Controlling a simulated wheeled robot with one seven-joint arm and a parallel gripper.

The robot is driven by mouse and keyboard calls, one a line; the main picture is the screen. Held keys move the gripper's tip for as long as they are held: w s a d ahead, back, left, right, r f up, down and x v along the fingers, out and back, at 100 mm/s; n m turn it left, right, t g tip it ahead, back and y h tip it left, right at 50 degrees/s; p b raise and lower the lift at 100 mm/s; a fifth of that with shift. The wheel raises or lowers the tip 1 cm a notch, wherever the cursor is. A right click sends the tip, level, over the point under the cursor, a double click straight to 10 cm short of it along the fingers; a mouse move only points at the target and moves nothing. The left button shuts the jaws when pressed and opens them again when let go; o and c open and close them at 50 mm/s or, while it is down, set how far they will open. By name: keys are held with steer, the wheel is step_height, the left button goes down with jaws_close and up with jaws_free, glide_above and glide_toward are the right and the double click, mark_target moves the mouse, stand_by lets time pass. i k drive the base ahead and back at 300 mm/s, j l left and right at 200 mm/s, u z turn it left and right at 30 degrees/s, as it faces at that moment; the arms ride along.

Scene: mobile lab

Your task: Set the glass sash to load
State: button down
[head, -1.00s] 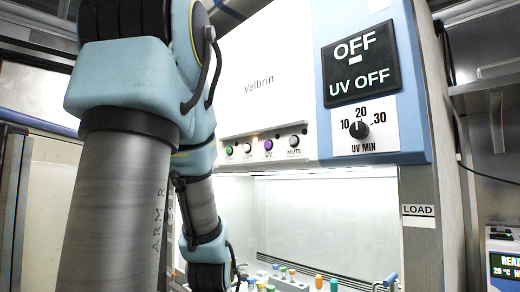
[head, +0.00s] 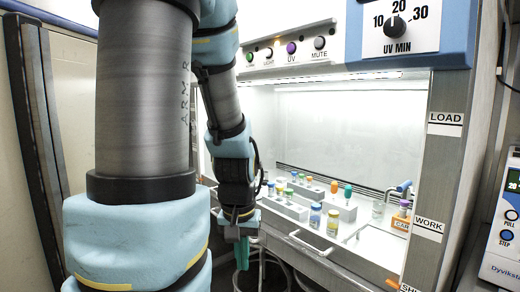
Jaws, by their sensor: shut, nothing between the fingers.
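The glass sash (head: 330,262) is clear and hard to make out at the front of the cabinet. Its lower edge appears to run low across the opening, with a pale bar handle (head: 309,243) on it. A small orange mark (head: 392,283) at its right end is level with the lowest label, which is partly cut off. The LOAD label (head: 445,118) is high on the right post and the WORK label (head: 428,224) is below it. My gripper (head: 242,254) points down, shut and empty, left of the handle and apart from it.
Behind the glass, tube racks (head: 285,207), small jars (head: 333,222) and a blue-handled tap (head: 402,187) stand on the work surface. Control buttons (head: 290,48) line the panel above. A blue and white device (head: 502,225) stands at the right. Hoses (head: 262,268) hang below my gripper.

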mark_target(381, 275)
steer(key=u, duration=1.2)
steer(key=i+u, duration=0.15)
steer(key=i, duration=0.5)
steer(key=i+l+u, duration=0.2)
steer(key=i, duration=0.4)
steer(key=j, duration=0.05)
